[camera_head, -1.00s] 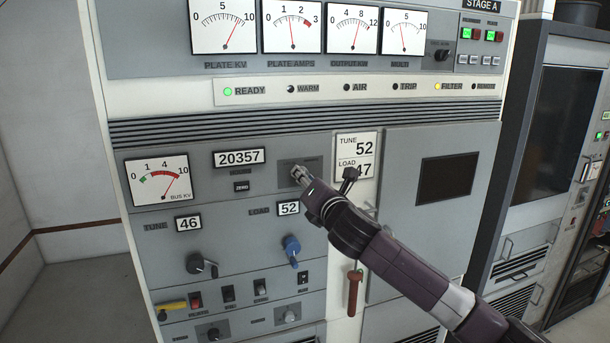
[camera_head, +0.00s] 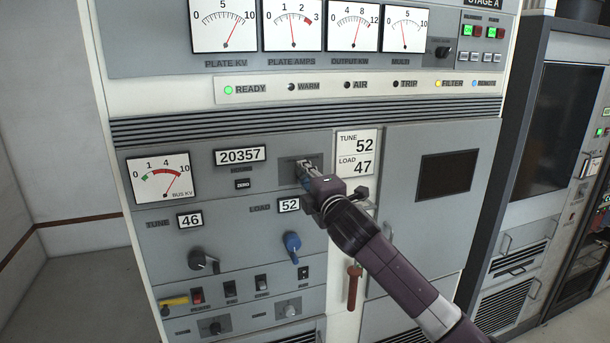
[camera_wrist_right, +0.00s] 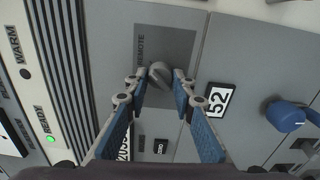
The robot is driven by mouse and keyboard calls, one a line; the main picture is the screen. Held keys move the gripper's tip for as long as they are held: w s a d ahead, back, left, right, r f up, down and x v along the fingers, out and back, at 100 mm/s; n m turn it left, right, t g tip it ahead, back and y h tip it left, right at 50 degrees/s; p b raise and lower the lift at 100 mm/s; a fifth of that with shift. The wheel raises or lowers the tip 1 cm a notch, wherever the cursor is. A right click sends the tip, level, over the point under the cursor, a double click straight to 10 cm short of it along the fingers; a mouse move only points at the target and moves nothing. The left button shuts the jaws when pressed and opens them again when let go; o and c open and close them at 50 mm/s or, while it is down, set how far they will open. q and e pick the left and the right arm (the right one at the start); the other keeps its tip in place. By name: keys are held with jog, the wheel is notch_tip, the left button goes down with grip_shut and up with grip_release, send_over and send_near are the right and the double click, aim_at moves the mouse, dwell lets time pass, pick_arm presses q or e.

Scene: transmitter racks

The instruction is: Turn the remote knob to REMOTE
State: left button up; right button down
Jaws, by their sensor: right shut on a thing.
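The remote knob (camera_wrist_right: 160,75) is a small grey knob on a darker grey plate marked REMOTE (camera_wrist_right: 141,45) in the right wrist view. My right gripper (camera_wrist_right: 157,78) is shut on the knob, with a blue-padded finger on either side of it. In the head view the right gripper (camera_head: 306,168) reaches the dark plate (camera_head: 287,170) from the lower right and hides most of the knob. The REMOTE indicator lamp (camera_head: 474,83) is lit blue. My left gripper is not in view.
The tune and load card (camera_head: 357,154) is just right of the gripper. Below are a blue load knob (camera_head: 292,245), a black tune knob (camera_head: 202,260) and several small switches. A red handle (camera_head: 354,285) hangs below my right arm.

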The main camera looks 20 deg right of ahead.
jog(key=shift+f+m, duration=0.1)
jog(key=shift+m, duration=0.4)
jog(key=c, duration=1.6)
grip_release()
jog(key=s, duration=1.2)
jog(key=shift+d, duration=0.25)
